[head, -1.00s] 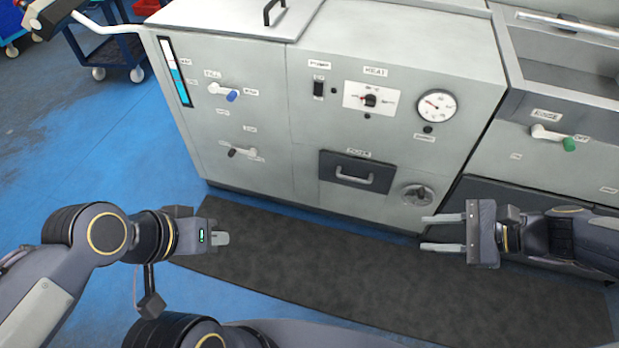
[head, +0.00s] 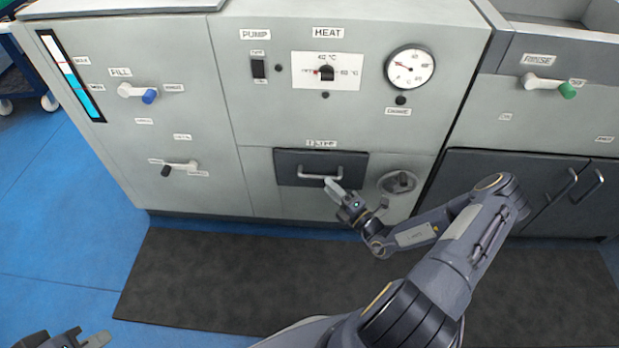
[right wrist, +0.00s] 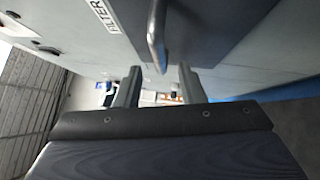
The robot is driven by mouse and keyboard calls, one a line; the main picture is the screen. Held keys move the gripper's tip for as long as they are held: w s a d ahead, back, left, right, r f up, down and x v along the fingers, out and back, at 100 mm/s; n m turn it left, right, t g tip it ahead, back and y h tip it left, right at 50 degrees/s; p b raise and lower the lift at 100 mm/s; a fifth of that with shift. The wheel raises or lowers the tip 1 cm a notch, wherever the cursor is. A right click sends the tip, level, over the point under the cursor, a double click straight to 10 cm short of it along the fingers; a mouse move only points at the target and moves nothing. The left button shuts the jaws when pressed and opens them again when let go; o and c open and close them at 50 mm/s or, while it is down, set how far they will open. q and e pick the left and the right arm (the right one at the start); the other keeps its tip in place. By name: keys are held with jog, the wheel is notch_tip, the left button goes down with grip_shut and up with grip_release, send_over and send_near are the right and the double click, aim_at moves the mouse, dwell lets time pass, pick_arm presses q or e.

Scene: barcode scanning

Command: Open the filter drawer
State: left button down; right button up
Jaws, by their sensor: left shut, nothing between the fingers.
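The filter drawer (head: 290,168) is a dark panel low on the grey cabinet front, flush and shut. It has a light bar handle (head: 320,177). In the right wrist view the handle (right wrist: 157,38) shows close up, its near end between the fingertips in the picture, beside the FILTER label (right wrist: 103,15). My right gripper (head: 332,186) is at the handle's lower right side; its fingers stand apart in the right wrist view (right wrist: 160,86). I cannot tell whether they touch the handle. My left gripper (head: 98,341) is shut and empty at the bottom left, far from the drawer.
A round knob (head: 400,182) sits just right of the drawer, close to my right wrist. Above are the heat dial (head: 326,72) and a gauge (head: 410,67). Valve levers (head: 138,92) stick out at the left. A dark mat (head: 210,280) lies on the floor before the cabinet.

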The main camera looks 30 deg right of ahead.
aim_at(319, 177)
jog(key=b+x, duration=0.1)
jog(key=x, duration=0.4)
jog(key=shift+w+a, duration=0.1)
jog(key=shift+w, duration=0.3)
grip_shut()
